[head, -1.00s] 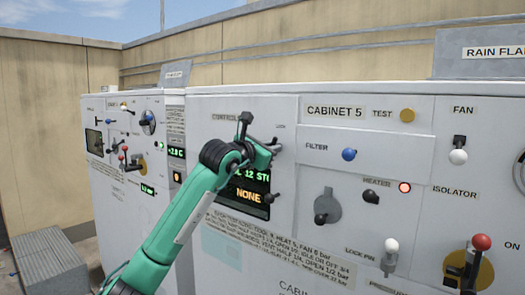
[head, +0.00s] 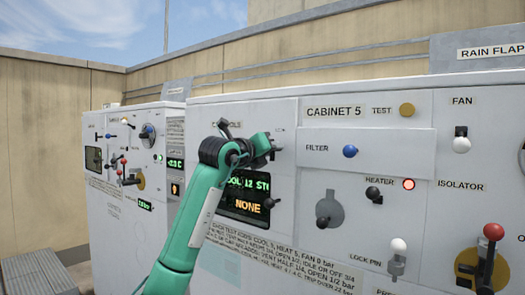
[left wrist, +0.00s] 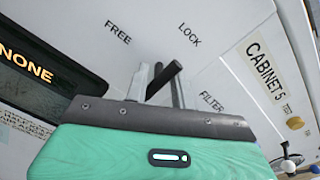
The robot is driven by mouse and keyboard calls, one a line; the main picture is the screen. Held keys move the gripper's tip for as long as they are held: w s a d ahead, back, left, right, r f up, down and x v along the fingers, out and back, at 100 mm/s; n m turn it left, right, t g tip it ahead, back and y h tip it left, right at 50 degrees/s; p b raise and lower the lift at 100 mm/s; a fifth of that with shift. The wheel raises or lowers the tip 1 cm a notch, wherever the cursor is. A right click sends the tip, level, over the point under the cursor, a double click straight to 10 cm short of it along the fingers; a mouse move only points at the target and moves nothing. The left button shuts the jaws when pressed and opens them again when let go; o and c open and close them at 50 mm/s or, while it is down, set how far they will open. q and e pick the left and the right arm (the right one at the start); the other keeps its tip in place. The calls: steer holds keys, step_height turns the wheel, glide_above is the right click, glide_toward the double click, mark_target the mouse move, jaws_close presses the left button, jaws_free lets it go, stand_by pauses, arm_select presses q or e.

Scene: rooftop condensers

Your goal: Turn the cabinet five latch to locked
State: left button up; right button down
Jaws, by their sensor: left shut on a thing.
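The cabinet five latch is a dark bar handle (left wrist: 165,78) in the left wrist view, under the printed words FREE and LOCK. Its free end leans up and right, toward the LOCK side. My left gripper (left wrist: 157,84) is shut on it, with a grey finger on each side. In the head view the left gripper (head: 272,146) is at the upper right of the control panel, left of the CABINET 5 label (head: 336,112). There the gripper hides most of the latch. My right gripper is not in view.
A screen reading NONE (head: 247,207) is just below the gripper. A blue filter knob (head: 350,151), a grey dial (head: 329,209) and a red-balled isolator lever (head: 493,232) are to the right. Another cabinet (head: 120,225) stands left.

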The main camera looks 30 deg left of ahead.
arm_select(q)
steer(key=o, duration=0.4)
steer(key=n+b, duration=0.1)
steer(key=n, duration=0.3)
steer(key=shift+d, duration=0.1)
steer(key=shift+n+b, duration=0.3)
steer(key=o, duration=0.9)
steer(key=shift+w, duration=0.1)
